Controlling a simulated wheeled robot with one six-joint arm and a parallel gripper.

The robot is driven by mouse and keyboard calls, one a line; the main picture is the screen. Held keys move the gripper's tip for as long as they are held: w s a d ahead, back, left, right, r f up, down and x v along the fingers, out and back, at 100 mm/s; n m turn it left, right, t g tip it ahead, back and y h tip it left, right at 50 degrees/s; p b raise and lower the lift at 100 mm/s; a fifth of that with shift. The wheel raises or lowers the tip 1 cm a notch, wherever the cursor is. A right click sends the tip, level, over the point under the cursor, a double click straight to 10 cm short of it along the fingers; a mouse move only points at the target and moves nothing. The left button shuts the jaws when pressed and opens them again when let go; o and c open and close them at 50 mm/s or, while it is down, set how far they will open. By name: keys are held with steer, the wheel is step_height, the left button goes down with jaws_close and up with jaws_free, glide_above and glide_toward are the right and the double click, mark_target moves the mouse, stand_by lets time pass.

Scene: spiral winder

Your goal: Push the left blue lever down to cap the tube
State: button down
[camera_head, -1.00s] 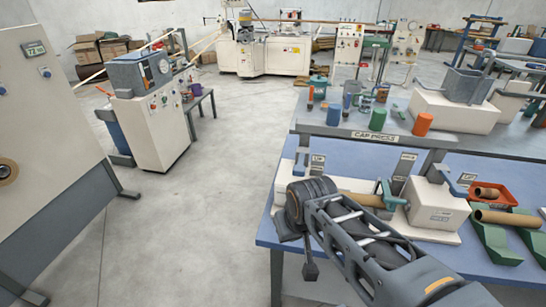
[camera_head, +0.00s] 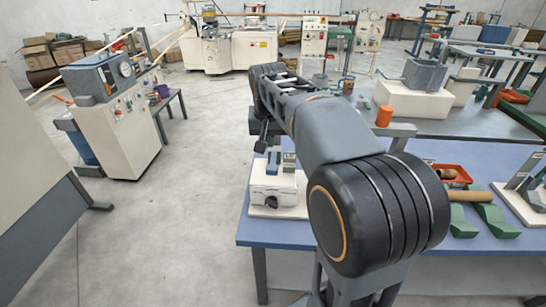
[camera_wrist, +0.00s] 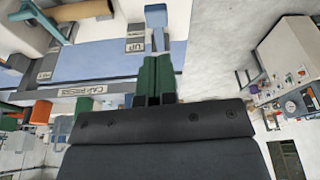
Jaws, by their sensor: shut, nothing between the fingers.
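The left blue lever (camera_head: 273,162) stands up on a white press block (camera_head: 275,190) at the left front of the blue table. In the wrist view the blue lever (camera_wrist: 156,15) is at the top centre, just beyond the fingertips. My gripper (camera_wrist: 155,66) is shut and empty, its green fingers together and in line with the lever. I cannot tell whether they touch it. A tan tube (camera_wrist: 85,10) shows at the top left of the wrist view; my arm covers that area in the head view.
An UP label (camera_wrist: 135,44) is beside the lever. The CAP PRESS sign (camera_wrist: 84,104) marks the bench edge. An orange cylinder (camera_head: 384,115) stands on the grey bench. Another tan tube (camera_head: 470,196) lies on green cradles at right. The floor left of the table is clear.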

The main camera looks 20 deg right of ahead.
steer(key=shift+m, duration=0.6)
steer(key=w+d+r, duration=0.1)
steer(key=w+d, duration=0.1)
steer(key=w, duration=0.1)
steer(key=shift+d+r, duration=0.15)
steer(key=shift+r, duration=0.25)
steer(key=shift+f, duration=0.1)
steer(key=p, duration=0.1)
glide_toward(273, 166)
steer(key=x, duration=0.5)
steer(key=shift+w+f, duration=0.2)
steer(key=shift+w, duration=0.05)
steer(key=shift+f, duration=0.7)
steer(key=shift+s+f, duration=0.1)
